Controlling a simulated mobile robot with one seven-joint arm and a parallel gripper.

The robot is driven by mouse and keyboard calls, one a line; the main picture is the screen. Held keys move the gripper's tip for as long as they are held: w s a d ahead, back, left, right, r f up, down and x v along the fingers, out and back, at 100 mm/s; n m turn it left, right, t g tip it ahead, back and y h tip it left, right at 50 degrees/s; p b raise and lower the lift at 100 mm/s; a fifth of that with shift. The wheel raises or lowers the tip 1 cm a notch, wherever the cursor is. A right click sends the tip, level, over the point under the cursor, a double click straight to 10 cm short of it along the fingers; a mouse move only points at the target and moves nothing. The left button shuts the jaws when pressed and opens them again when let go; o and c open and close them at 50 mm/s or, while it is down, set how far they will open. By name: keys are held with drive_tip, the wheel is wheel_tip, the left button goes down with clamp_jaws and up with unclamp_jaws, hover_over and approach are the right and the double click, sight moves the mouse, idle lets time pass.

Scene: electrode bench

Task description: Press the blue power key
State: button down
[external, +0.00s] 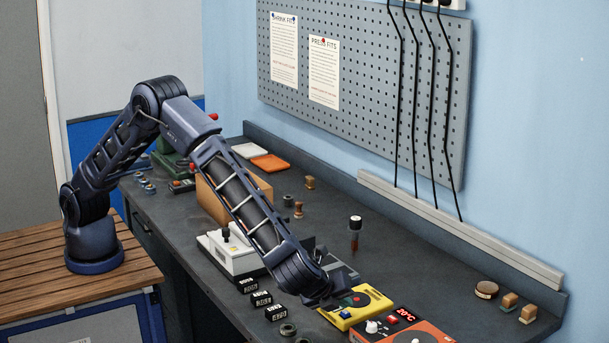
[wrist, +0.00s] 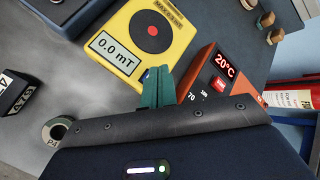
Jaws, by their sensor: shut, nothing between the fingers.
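My gripper (external: 342,303) is at the meter's left part. In the wrist view the teal fingers of my gripper (wrist: 161,72) are shut and empty, over the meter's edge beside the display. They hide most of the key's area, and I cannot tell whether they touch the key.
An orange unit (external: 404,323) reading 20°C stands close on the meter's right. Several black labelled blocks (external: 261,299) and a ring marked P4 (wrist: 58,130) lie to the left. A white instrument (external: 228,255) stands behind. The bench beyond the meter is mostly clear.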

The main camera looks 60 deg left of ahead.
drive_tip(key=shift+f, duration=0.1)
drive_tip(key=shift+f, duration=0.3)
drive_tip(key=shift+f, duration=0.25)
idle(0.5)
drive_tip(key=shift+r, duration=0.7)
drive_tip(key=shift+r, duration=0.1)
drive_tip(key=shift+r, duration=2.9)
